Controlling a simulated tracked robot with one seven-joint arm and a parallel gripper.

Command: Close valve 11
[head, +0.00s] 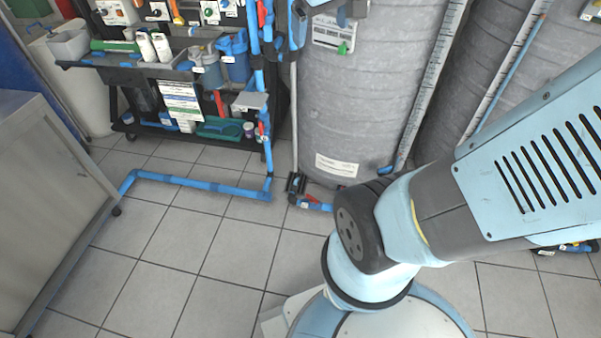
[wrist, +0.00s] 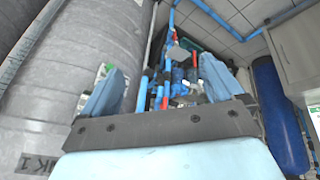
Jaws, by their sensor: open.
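My gripper (wrist: 162,88) shows in the wrist view with its two blue fingers wide apart and nothing between them touching. Blue pipes with red valve handles (wrist: 165,103) appear beyond the gap between the fingers. In the head view, a red handle (head: 262,14) is on the upright blue pipe at the top, and another red handle (head: 262,130) is lower on that pipe. A red-and-blue valve (head: 312,204) lies at the foot of the grey tank. Number tags are too small to read, so I cannot tell which valve is 11.
A large grey tank (head: 340,100) stands right of the rack (head: 180,75) with bottles and jugs. A blue pipe (head: 200,184) runs low along the floor. A grey cabinet (head: 50,190) is at left.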

